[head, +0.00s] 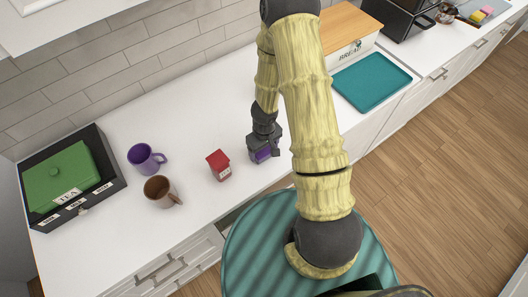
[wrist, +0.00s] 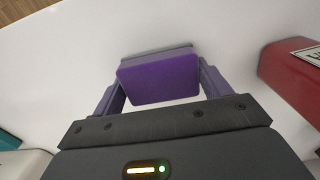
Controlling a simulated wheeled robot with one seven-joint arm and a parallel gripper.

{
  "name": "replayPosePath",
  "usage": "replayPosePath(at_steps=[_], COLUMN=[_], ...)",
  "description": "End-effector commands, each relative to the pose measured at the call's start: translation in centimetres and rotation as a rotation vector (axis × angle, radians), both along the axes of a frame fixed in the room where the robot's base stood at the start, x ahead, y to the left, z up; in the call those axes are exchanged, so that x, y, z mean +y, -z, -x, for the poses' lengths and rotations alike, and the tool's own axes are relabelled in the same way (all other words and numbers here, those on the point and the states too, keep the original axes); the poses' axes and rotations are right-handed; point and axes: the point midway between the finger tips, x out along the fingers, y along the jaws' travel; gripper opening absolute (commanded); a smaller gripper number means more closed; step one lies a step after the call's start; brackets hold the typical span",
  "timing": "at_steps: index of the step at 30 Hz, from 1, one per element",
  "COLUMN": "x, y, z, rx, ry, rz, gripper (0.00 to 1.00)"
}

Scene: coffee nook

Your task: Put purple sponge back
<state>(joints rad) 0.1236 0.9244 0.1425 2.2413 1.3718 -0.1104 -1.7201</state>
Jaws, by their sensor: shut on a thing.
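The purple sponge (wrist: 158,80) is a small block with a grey layer along its far edge in the wrist view. It sits between the two fingers of my gripper (wrist: 161,76), which is shut on it. In the head view my gripper (head: 264,150) is low over the white counter, right of a red carton, and a bit of the purple sponge (head: 263,156) shows under it. I cannot tell whether the sponge touches the counter. A pink sponge (head: 476,16) and a yellow sponge (head: 487,10) lie far right on a grey-blue holder (head: 500,11).
The red carton (head: 219,166) stands close to my gripper. A purple mug (head: 146,158), a brown mug (head: 161,191) and a black tea box (head: 110,174) are left. A teal tray (head: 372,82) and a bread box (head: 349,55) are right. Bare counter lies behind my gripper.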

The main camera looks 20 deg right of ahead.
Motion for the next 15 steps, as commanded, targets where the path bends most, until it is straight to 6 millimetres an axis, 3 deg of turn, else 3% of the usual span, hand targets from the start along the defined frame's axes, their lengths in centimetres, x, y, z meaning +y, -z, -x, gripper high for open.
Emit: replayPosePath(at_steps=[1, 12, 13, 15], x=[0.0, 0.02, 0.01, 0.01], y=[0.73, 0.84, 0.78, 0.74], z=[-0.02, -0.01, -0.02, -0.02], rx=[0.0, -0.001, -0.001, -0.001], ry=[0.002, -0.001, -0.001, -0.001], rz=[-0.002, 0.0, 0.0, 0.0], gripper=[0.55, 0.55, 0.8, 0.94])
